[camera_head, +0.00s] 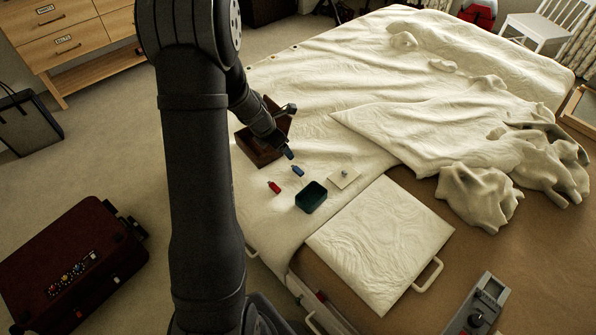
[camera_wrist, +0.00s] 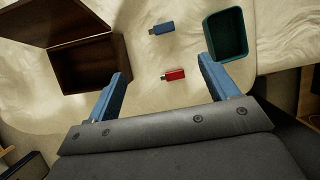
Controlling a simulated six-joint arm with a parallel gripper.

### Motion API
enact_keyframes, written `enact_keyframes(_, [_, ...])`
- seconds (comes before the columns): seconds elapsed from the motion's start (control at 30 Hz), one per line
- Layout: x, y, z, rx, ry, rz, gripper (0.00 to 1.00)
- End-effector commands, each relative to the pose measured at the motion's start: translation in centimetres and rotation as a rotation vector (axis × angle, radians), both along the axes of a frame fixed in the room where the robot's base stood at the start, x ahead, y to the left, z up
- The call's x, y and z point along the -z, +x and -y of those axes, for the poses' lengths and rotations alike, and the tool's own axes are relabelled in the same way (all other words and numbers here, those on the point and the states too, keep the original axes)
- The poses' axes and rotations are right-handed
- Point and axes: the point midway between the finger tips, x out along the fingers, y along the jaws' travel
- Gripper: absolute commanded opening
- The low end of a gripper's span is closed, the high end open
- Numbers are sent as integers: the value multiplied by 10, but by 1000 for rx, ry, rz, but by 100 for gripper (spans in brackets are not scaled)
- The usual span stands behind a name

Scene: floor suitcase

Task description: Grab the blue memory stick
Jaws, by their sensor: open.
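The blue memory stick (camera_head: 298,171) lies on the cream bed cover, between the wooden box and the teal bin. In the wrist view the blue stick (camera_wrist: 161,28) is near the top centre, beyond my fingertips. A red memory stick (camera_head: 274,187) lies close by; in the wrist view the red stick (camera_wrist: 174,74) shows between my two blue fingers. My gripper (camera_head: 289,153) is open and empty, held above the cover just beyond the blue stick in the head view. The wrist view shows its fingers (camera_wrist: 165,66) spread wide.
An open brown wooden box (camera_wrist: 88,64) is at left in the wrist view. A small teal bin (camera_head: 311,197) sits beside the sticks. A pale square plate (camera_head: 344,177) lies right of the bin. A white pillow-like block (camera_head: 380,240) is nearer. Cover around the sticks is clear.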

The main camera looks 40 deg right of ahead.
Motion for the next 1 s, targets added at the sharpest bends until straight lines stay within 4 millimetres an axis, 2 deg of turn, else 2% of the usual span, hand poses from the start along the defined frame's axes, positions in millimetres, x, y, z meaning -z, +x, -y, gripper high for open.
enact_keyframes(0.6, [93, -1, 38, -6, 2, -4, 79])
enact_keyframes(1.0, [122, -2, 50, -6, 1, -4, 79])
